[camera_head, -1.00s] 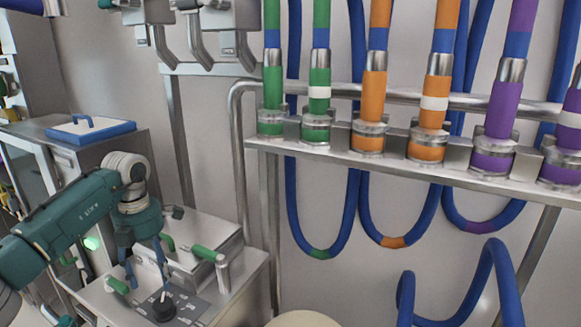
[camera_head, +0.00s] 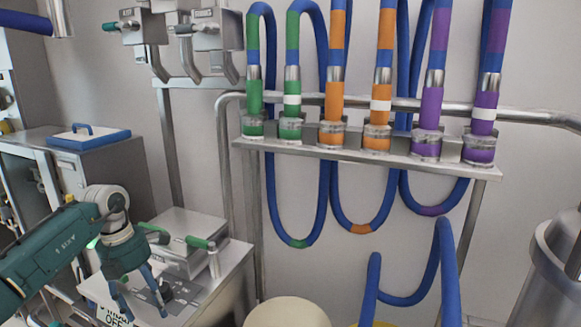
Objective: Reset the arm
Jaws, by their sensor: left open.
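My left arm comes in from the left with its teal links and wrist. My left gripper (camera_head: 140,304) is open, with its two blue-grey fingers apart and pointing down, and nothing shows between them. It is in front of the steel control cabinet (camera_head: 226,290) and near a black knob (camera_head: 171,287) on the cabinet's top panel. I cannot tell whether a finger touches the panel. My right gripper is not in view.
A blue-lidded tray (camera_head: 88,138) sits on the left cabinet. A steel vessel (camera_head: 545,275) stands at right.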

